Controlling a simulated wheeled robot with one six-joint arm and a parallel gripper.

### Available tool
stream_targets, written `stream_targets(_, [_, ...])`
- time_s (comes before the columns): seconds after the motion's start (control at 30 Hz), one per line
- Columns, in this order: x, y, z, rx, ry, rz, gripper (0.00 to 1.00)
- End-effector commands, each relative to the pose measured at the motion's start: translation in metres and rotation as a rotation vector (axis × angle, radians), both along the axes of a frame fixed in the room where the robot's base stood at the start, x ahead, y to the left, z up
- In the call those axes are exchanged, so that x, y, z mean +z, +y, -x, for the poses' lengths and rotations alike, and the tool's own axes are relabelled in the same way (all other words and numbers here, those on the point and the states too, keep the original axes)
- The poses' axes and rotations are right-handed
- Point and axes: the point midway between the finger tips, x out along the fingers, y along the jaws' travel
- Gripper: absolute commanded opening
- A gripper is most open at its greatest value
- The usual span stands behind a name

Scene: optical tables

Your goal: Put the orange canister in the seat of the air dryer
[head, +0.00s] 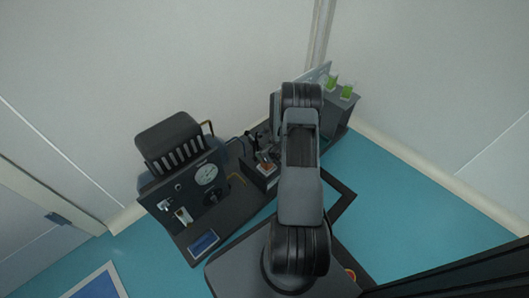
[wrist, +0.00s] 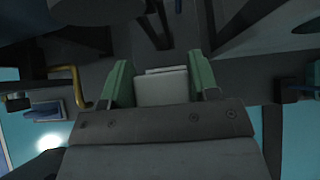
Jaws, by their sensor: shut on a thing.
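My gripper (wrist: 162,85) shows in the wrist view with two green fingers, shut on a pale grey, flat-faced thing (wrist: 162,88). No orange shows on it, and I cannot tell if it is part of the canister. In the head view my arm hides most of the gripper. A small orange patch (head: 266,167) shows on a dark box left of my arm; I cannot tell if it is the canister. A dark unit with a round white gauge (head: 206,174) stands at left, with a small white cylinder (head: 183,215) on it. I cannot make out the seat for certain.
A dark ribbed machine (head: 168,140) stands behind the gauge unit. Two green containers (head: 348,91) stand on a dark cabinet at the back right. A yellow bent pipe (wrist: 77,88) is left of my gripper in the wrist view. Blue floor (head: 400,200) is clear at right.

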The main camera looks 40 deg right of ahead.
Motion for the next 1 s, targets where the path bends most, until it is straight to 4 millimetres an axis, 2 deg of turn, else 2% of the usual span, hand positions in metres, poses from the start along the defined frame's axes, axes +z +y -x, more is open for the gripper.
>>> stream_targets(0.13, [-0.004,0.0,0.0,0.0,-0.001,0.0,0.05])
stream_targets(0.17, [-0.003,0.0,0.0,0.0,-0.001,0.0,0.57])
stream_targets(0.43, [-0.003,0.0,0.0,0.0,0.0,0.0,0.83])
stream_targets(0.77, [0.001,-0.001,0.003,-0.001,0.001,-0.001,0.85])
stream_targets(1.0, [0.029,-0.005,0.03,-0.005,0.0,-0.001,0.85])
